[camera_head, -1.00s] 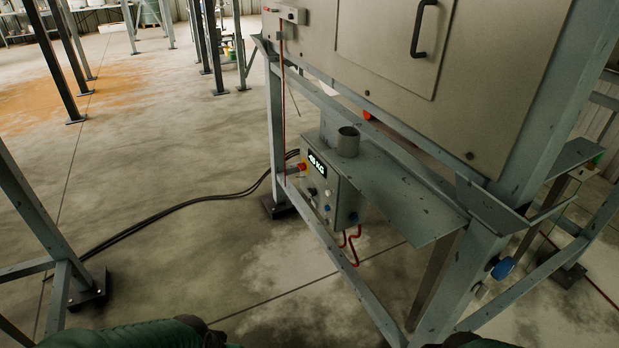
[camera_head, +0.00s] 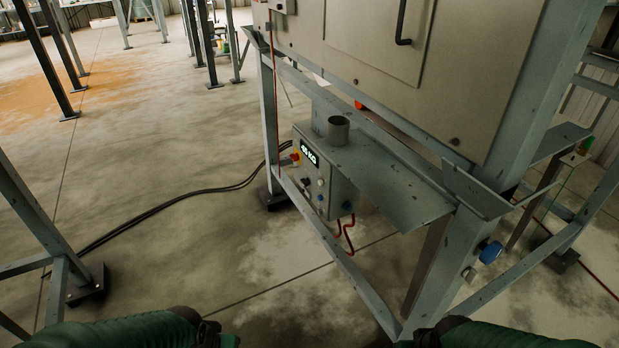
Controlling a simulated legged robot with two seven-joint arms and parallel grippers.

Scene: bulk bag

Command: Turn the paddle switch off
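I cannot clearly tell which part is the paddle switch. A grey control box (camera_head: 325,178) hangs under the hopper, with a lit display (camera_head: 309,154), a red-and-yellow knob (camera_head: 295,157) and several small buttons on its front. A blue rounded fitting (camera_head: 490,252) is on the near right post of the frame; its function is not clear. My two green arms show at the bottom edge, one at left and one at right. Both grippers are out of view, and neither arm reaches the box or the blue fitting.
The grey steel frame (camera_head: 357,283) of the bulk bag station stands ahead, with a slanted plate (camera_head: 400,195) beside the box. A separate frame post (camera_head: 30,215) stands at left. Black cables (camera_head: 175,203) cross the floor.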

